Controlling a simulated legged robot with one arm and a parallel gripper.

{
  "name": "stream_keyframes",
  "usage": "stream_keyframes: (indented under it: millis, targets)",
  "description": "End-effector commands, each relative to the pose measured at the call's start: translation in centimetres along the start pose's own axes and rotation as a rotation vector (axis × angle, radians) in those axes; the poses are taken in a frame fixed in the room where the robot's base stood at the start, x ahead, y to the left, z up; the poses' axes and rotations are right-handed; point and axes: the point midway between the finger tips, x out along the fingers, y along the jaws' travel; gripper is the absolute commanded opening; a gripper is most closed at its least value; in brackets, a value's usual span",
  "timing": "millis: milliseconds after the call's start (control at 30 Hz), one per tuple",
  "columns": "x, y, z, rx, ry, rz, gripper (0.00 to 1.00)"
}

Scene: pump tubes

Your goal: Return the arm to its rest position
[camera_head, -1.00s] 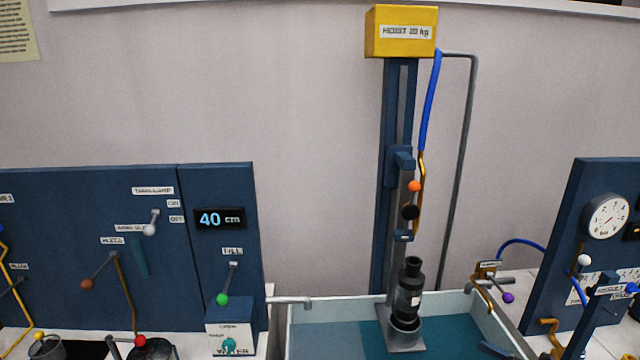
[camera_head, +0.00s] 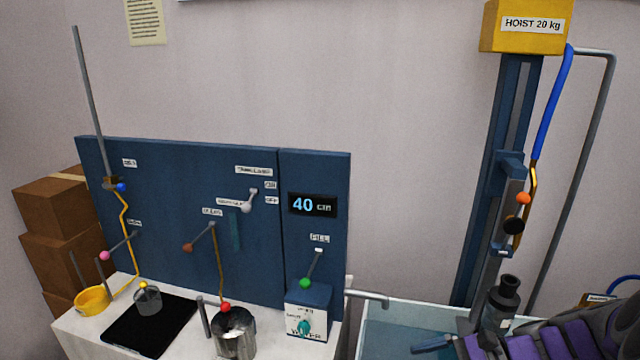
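My arm (camera_head: 575,335), grey with purple panels, shows at the lower right. It lies in front of the water tank and the foot of the hoist. A dark blue piece (camera_head: 432,344) sticks out to the left at its end, low over the tank; it may be part of my gripper. The fingers cannot be made out, and I see nothing clearly held. The black pump (camera_head: 504,297) stands upright at the foot of the hoist column, its lower part hidden by my arm.
The hoist (camera_head: 520,27) rises behind the tank (camera_head: 405,312). Left of it stands a blue panel (camera_head: 170,200) with levers and a 40 cm display (camera_head: 312,204). On the white bench are a black pad (camera_head: 150,325), a yellow ring (camera_head: 93,300) and a metal cup (camera_head: 234,335). Boxes (camera_head: 58,235) stand far left.

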Motion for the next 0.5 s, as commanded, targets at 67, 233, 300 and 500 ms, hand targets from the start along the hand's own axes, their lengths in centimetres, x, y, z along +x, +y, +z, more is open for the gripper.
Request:
stream_keyframes:
  millis: [67, 233, 300, 500]
  targets:
    - [2.0, 1.0, 2.6, -0.087, 0.034, 0.108, 1.00]
    - [5.1, 4.3, 6.5, -0.259, 0.103, 0.321, 1.00]
    - [6.0, 5.9, 8.0, -0.333, 0.132, 0.407, 1.00]
    - [7.3, 10.6, 11.1, -0.549, 0.217, 0.635, 1.00]
